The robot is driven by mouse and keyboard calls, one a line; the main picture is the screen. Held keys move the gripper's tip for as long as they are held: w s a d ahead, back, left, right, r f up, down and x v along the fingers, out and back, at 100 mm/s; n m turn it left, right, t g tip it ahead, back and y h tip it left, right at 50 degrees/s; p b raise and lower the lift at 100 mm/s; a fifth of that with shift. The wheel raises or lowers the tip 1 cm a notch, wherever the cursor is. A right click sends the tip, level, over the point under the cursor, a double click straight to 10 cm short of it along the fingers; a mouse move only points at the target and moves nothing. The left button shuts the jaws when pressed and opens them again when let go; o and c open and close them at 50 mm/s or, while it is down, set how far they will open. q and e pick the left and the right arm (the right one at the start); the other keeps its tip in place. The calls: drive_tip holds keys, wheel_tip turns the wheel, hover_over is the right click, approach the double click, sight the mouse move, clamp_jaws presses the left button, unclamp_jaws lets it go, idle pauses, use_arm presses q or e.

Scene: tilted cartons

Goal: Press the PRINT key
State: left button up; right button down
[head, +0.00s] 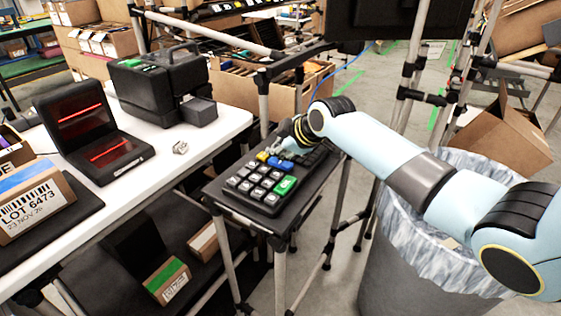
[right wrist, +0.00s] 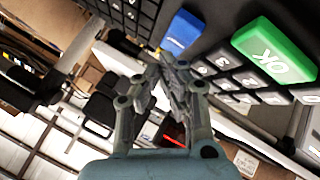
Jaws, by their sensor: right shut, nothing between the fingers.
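A black key panel (head: 235,197) stands on a small dark stand in the head view, with several grey keys, a green key (head: 285,186), a yellow key (head: 262,156) and blue keys (head: 274,161). In the right wrist view the green key (right wrist: 272,50) reads OK, and a blue key (right wrist: 184,33) lies beside it. I cannot read the word PRINT on any key. My right gripper (head: 286,146) is over the far part of the panel; its fingers (right wrist: 178,72) are shut and empty, near the blue key. I cannot tell whether they touch a key. My left gripper is not in view.
A white table (head: 222,122) on the left holds a dark scanner (head: 100,145) with red lines, a black label printer (head: 150,85) and a LOT 6473 carton (head: 35,205). A lined bin (head: 400,270) stands right of the panel.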

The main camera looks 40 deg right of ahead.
sight(278, 163)
drive_tip(key=shift+f, duration=0.45)
drive_tip(key=shift+f+b, duration=0.4)
idle(0.6)
drive_tip(key=shift+r, duration=0.1)
drive_tip(key=shift+r+p, duration=0.75)
drive_tip(key=shift+p, duration=0.1)
wheel_tip(278, 163, up, 5)
drive_tip(key=p, duration=0.5)
drive_tip(key=shift+r, duration=0.1)
